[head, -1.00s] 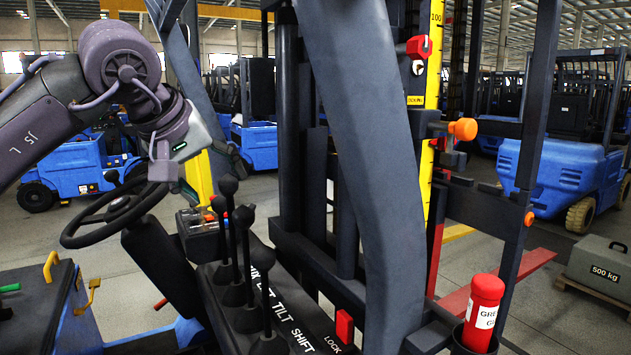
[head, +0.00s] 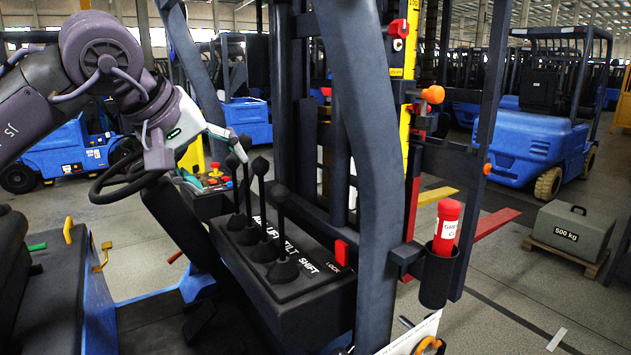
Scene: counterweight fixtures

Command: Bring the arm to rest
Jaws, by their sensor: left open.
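My left arm comes in from the left. Its gripper (head: 215,157) is open and empty, beside the upper part of the black control levers (head: 256,215). I cannot tell whether a finger touches a lever knob. Several levers rise from a dark console marked with TILT, SHIFT and LOCK. My right gripper is not in view.
A thick grey post (head: 365,160) and the mast stand right of the levers. A red canister (head: 447,228) sits in a black holder. A grey 500 kg block (head: 570,230) rests on a pallet at the right. Blue forklifts (head: 530,145) stand behind on open floor.

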